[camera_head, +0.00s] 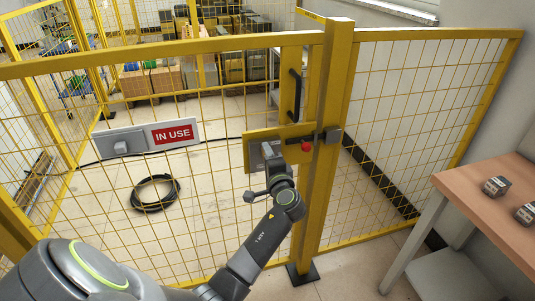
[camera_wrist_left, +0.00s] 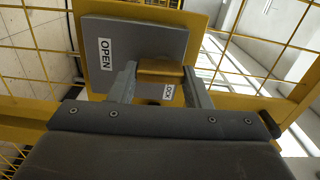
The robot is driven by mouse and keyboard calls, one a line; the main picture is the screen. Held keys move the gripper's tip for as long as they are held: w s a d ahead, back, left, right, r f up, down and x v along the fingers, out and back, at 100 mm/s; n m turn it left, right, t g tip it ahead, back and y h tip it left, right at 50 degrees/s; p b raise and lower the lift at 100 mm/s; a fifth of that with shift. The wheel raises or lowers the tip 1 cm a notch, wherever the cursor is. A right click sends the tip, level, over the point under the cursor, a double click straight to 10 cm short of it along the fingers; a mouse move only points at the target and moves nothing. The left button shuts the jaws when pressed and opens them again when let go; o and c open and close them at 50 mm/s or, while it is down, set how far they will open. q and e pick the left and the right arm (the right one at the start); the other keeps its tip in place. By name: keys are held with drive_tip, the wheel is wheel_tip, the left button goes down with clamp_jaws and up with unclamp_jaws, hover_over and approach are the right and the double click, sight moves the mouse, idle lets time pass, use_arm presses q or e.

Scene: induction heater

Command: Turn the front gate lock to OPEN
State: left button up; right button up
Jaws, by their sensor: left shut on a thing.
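The front gate lock is a grey plate (camera_head: 256,157) on a yellow mounting plate on the gate, left of the thick yellow post. In the left wrist view the lock plate (camera_wrist_left: 135,40) carries a white OPEN label (camera_wrist_left: 106,60) and a LOCK label (camera_wrist_left: 168,91). A yellow lock knob (camera_wrist_left: 160,68) sits between the fingers of my left gripper (camera_wrist_left: 160,82). The left gripper (camera_head: 272,160) is shut on this knob, and it hides part of the lock in the head view. The knob's exact pointing is hard to tell. My right gripper is out of view.
A red button (camera_head: 306,146) and a dark latch (camera_head: 333,135) are beside the lock at the yellow post (camera_head: 333,180). An IN USE sign (camera_head: 172,134) hangs on the mesh fence. A wooden-topped table (camera_head: 470,199) with small dark blocks stands at right. A black coil (camera_head: 155,193) lies behind the fence.

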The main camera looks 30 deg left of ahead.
use_arm(q)
drive_tip(key=shift+m, duration=0.5)
drive_tip(key=o, duration=1.4)
drive_tip(key=shift+w, duration=0.1)
drive_tip(key=shift+f, duration=0.1)
